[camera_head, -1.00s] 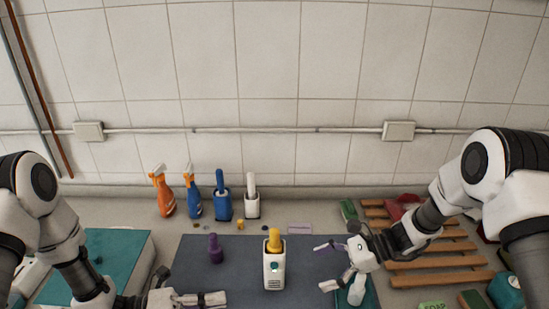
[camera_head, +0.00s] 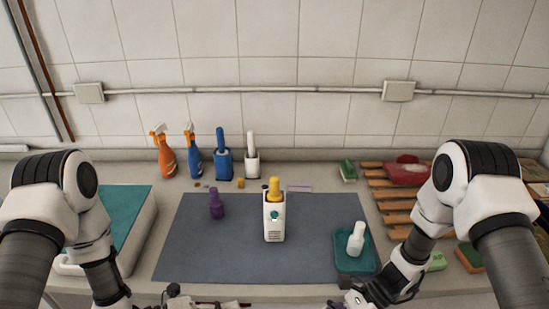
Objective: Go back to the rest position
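My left gripper (camera_head: 208,304) is at the bottom edge of the head view, in front of the grey mat (camera_head: 190,245); it is mostly cut off. My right gripper (camera_head: 350,300) is low at the bottom right, just in front of the teal tray (camera_head: 345,266), and its fingers are largely out of frame. I cannot tell whether either is open or shut. A white bottle (camera_head: 356,240) stands upright in the teal tray, apart from my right gripper. A white container with a yellow top (camera_head: 273,218) stands mid-mat. A purple bottle (camera_head: 216,206) stands left of it.
Orange (camera_head: 165,156) and blue (camera_head: 193,158) spray bottles stand at the back, beside blue (camera_head: 223,162) and white (camera_head: 252,163) brush holders. A wooden rack (camera_head: 392,205) with a red cloth (camera_head: 408,170) is at right. A teal-topped box (camera_head: 125,215) is at left. The mat's front is clear.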

